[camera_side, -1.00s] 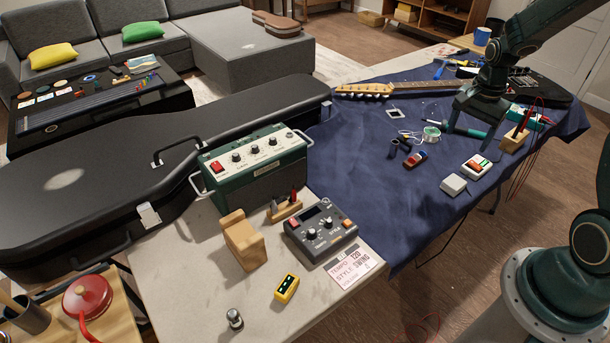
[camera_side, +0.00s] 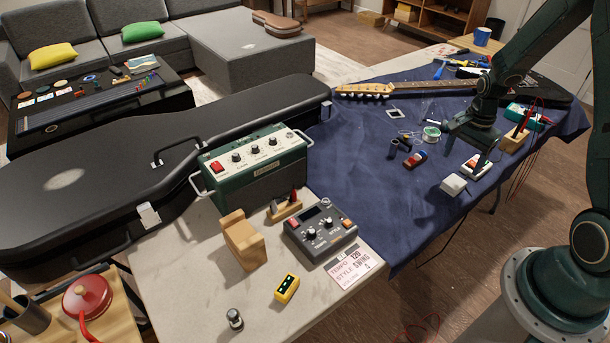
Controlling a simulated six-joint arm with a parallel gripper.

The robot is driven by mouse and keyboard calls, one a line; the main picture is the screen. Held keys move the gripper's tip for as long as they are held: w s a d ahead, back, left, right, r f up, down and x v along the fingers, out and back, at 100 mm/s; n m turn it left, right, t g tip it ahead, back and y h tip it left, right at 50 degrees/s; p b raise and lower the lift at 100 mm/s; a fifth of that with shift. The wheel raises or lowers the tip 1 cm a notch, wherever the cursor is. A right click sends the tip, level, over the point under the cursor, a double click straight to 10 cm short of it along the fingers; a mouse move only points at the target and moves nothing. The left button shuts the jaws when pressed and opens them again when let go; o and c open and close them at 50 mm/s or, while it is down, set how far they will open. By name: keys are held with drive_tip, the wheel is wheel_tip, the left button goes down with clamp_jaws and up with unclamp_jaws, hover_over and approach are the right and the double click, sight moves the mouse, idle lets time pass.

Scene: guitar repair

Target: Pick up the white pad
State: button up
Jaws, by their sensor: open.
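A small white block-like pad (camera_side: 453,185) lies on the dark blue cloth near its front right edge. Whether the fingertips touch the device or the cloth cannot be told. The pad is fully in view and apart from the fingers.
A red and blue small item (camera_side: 415,159), a solder spool (camera_side: 431,134) and a dark cup (camera_side: 394,148) stand left of my gripper. A wooden block with probes (camera_side: 514,140) and a green meter (camera_side: 524,117) are to the right. The cloth (camera_side: 350,170) at left is mostly clear.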

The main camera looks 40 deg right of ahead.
sight(453, 183)
drive_tip(key=shift+f, duration=1.6)
drive_tip(key=shift+f, duration=0.15)
drive_tip(key=shift+s+f, duration=0.1)
drive_tip(key=shift+f, duration=2.35)
drive_tip(key=c, duration=1.1)
drive_tip(key=shift+o, duration=0.2)
drive_tip(key=shift+r, duration=0.1)
wheel_tip(453, 183, up, 20)
